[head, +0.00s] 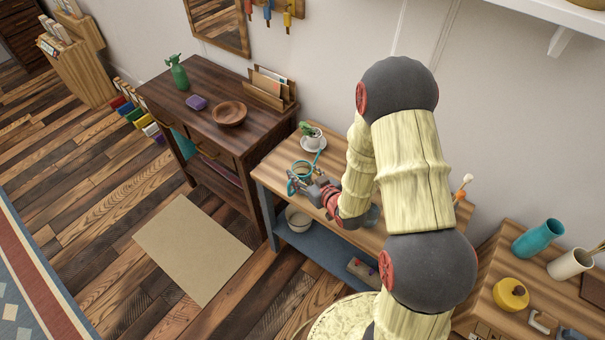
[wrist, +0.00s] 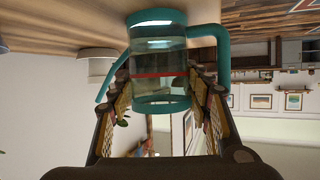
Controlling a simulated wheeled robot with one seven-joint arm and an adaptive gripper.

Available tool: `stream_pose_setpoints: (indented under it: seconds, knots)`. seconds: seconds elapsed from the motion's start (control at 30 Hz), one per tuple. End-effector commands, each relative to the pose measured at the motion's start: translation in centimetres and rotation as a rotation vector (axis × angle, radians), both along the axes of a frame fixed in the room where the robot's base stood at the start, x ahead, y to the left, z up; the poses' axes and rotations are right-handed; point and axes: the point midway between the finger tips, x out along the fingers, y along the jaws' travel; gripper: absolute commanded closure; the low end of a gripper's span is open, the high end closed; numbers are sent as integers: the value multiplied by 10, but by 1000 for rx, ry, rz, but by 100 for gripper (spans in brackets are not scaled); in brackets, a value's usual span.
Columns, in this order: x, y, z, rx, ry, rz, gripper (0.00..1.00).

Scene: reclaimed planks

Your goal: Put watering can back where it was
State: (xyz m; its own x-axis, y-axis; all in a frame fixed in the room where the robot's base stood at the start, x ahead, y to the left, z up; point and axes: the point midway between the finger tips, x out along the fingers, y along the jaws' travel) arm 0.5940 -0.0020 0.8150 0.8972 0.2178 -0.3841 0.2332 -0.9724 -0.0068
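The watering can (wrist: 160,60) has a clear body, teal bands at both ends, a teal handle on the right and a thin teal spout on the left in the wrist view, which looks upside down. In the head view the watering can (head: 302,170) is at the left part of the wooden workbench, partly behind my gripper (head: 314,188). In the wrist view my gripper (wrist: 160,72) has a finger on each side of the can's body, very close to it. I cannot tell if both fingers press on it, or if its base touches the bench top.
The workbench (head: 277,158) also holds a small potted plant (head: 311,134) on a white saucer, behind the can. A dark cabinet (head: 195,123) with a wooden bowl (head: 229,113) stands to the left. A white bowl (head: 298,218) is on the lower shelf.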

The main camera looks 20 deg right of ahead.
Motion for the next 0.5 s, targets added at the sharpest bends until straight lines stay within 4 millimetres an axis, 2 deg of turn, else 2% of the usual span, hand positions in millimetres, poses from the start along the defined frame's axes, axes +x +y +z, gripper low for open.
stream_pose_setpoints:
  seconds: [0.3, 0.5]
  knots:
    - [0, 0, 0, 0, 1, 0, 34]
    - [0, 0, 0, 0, 1, 0, 34]
